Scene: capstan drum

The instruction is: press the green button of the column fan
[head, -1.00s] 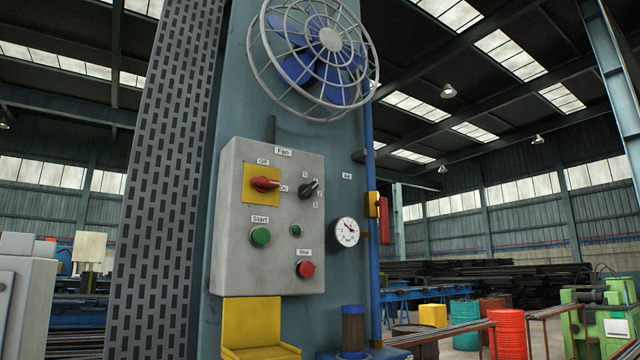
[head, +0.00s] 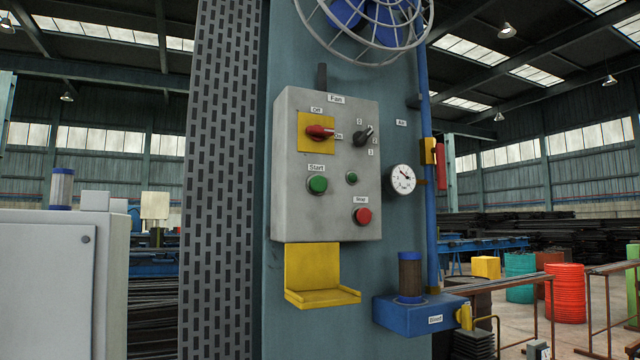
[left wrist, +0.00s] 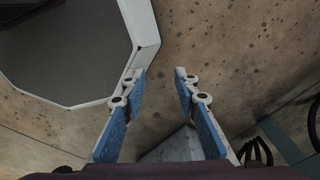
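The column fan's grey control box (head: 290,215) is mounted on the blue-grey column in the head view. The green Start button (head: 317,184) is on its left half, below the red rotary switch (head: 320,132) on a yellow plate. A smaller green round part (head: 351,177) is to its right, and the red Stop button (head: 362,216) is lower right. The fan (head: 375,18) is cut off at the top. In the left wrist view my left gripper (left wrist: 163,75) is open and empty, pointing at a spotted floor. My right gripper is not in view.
A yellow bracket (head: 312,275) sticks out below the control box. A blue shelf (head: 420,312) with a dark cylinder juts out to its right. A grey cabinet (head: 55,290) stands at the left. A gauge (head: 403,179) is on the column.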

